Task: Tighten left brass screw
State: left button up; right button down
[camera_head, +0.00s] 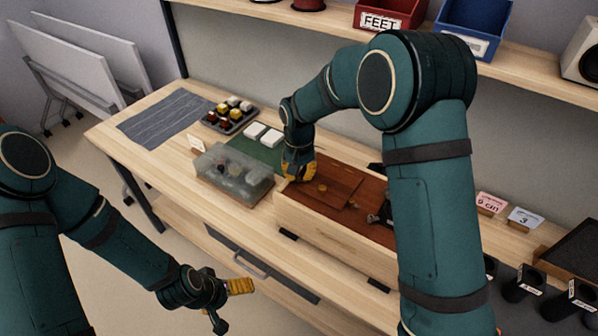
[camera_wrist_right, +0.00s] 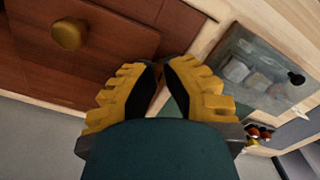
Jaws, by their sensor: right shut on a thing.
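A pale wooden box (camera_head: 300,218) with a red-brown top panel (camera_head: 352,205) stands on the bench. One round brass screw (camera_head: 322,188) shows on the panel, and it also shows in the right wrist view (camera_wrist_right: 68,34). My right gripper (camera_head: 299,172) is at the panel's left end, its yellow fingers (camera_wrist_right: 165,75) close together and shut on the left brass screw, which the fingers hide. The visible brass screw is apart from the gripper. My left gripper (camera_head: 241,287) hangs in front of the bench, away from the box; its finger gap is unclear.
A clear lidded container (camera_head: 233,172) stands close left of the box. Behind are white blocks (camera_head: 262,134) on a green mat and a dark tray (camera_head: 228,127) of small parts. A grey mat (camera_head: 165,118) lies far left. Shelf bins, including a red one (camera_head: 388,17), are above.

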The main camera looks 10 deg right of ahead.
jog(key=shift+m, duration=1)
jog(key=c, duration=0.9)
grip_release()
jog(key=shift+c, duration=0.2)
jog(key=shift+r, duration=0.1)
notch_tip(320, 180, up, 12)
